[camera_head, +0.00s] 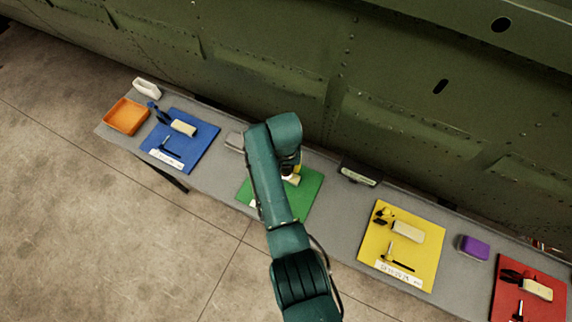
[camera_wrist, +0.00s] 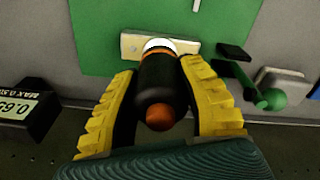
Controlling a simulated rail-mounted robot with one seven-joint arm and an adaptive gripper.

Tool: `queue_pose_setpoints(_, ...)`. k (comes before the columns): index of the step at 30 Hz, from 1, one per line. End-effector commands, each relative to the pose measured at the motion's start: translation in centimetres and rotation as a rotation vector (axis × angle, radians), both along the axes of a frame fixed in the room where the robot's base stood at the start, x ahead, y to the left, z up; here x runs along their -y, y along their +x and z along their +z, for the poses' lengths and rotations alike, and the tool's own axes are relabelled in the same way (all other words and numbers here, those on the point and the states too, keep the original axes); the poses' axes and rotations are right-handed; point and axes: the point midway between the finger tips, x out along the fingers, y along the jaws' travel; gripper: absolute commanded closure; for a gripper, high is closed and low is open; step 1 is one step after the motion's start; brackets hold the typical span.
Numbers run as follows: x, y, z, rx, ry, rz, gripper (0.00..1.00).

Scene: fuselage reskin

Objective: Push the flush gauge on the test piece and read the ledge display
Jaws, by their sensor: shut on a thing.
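My gripper (camera_wrist: 160,100) has yellow ridged fingers and is shut on the flush gauge (camera_wrist: 160,85), a dark cylinder with an orange end and a white ring. The gauge's far end is over the cream test piece (camera_wrist: 129,45) on the green mat (camera_wrist: 105,20); I cannot tell whether they touch. In the head view my gripper (camera_head: 290,171) is over the green mat (camera_head: 311,188), partly hidden by my arm. The ledge display (camera_head: 360,173) stands right of the mat; in the wrist view the display (camera_wrist: 15,108) is cut off at left, with digits resembling 0.65.
Blue (camera_head: 198,133), yellow (camera_head: 425,225) and red (camera_head: 510,265) mats with tools lie along the grey bench. An orange tray (camera_head: 126,116) and a purple block (camera_head: 473,247) stand there too. A green-handled tool (camera_wrist: 270,99) lies near my gripper. The green fuselage (camera_head: 300,70) rises behind.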

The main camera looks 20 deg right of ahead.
Motion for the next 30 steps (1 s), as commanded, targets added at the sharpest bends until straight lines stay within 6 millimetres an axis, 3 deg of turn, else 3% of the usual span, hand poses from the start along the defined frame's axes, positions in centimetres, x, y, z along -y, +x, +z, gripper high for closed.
queue_pose_setpoints(30,-0.02,-0.06,-0.53,-0.001,0.000,0.000,0.96)
